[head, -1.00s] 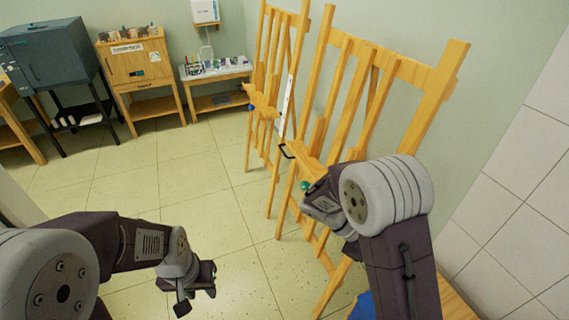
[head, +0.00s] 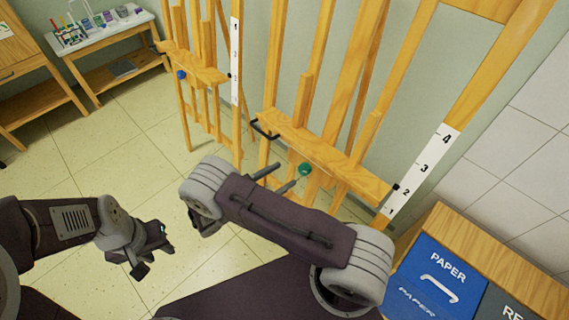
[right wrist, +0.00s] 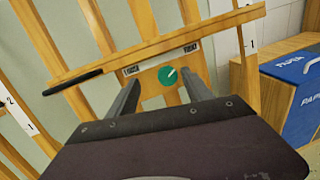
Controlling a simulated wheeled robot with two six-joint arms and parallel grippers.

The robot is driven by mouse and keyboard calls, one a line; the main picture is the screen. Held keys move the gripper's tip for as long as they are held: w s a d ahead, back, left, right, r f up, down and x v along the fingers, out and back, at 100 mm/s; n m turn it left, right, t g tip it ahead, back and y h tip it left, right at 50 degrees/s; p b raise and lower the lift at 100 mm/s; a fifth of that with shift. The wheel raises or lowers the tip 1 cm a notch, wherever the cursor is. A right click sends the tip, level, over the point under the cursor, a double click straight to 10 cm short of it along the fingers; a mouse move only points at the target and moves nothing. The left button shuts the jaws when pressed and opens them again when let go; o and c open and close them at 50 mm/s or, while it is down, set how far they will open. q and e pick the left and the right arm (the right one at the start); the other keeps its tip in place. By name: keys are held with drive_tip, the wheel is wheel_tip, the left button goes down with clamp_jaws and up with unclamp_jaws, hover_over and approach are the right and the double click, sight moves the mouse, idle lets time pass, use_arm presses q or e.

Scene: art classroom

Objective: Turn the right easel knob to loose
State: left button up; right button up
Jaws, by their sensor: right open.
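The right easel (head: 330,150) carries a round green knob (head: 305,169) under its wooden ledge. In the right wrist view the knob (right wrist: 165,78) has a white pointer mark aimed up and right, toward the right-hand label, which seems to read TIGHT. The left-hand label (right wrist: 131,70) seems to read LOOSE. My right gripper (head: 289,174) is open, its fingers pointing at the knob. In the right wrist view the knob appears between and beyond the fingertips, apparently untouched. My left gripper (head: 155,252) is open and empty, low over the floor.
A second easel (head: 205,75) with a blue knob (head: 182,75) stands to the left. A black handle (head: 264,129) juts from the right easel's ledge. A blue PAPER bin (head: 435,275) in a wooden cabinet is at the lower right. The floor at left is clear.

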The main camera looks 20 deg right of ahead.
sight(302, 171)
drive_tip(key=shift+n+t, duration=0.7)
drive_tip(key=d+f, duration=0.1)
drive_tip(key=d, duration=0.4)
drive_tip(key=w+d+f, duration=0.1)
drive_tip(key=d, duration=0.1)
drive_tip(key=shift+d+f, duration=0.15)
drive_tip(key=shift+f, duration=0.15)
clamp_jaws()
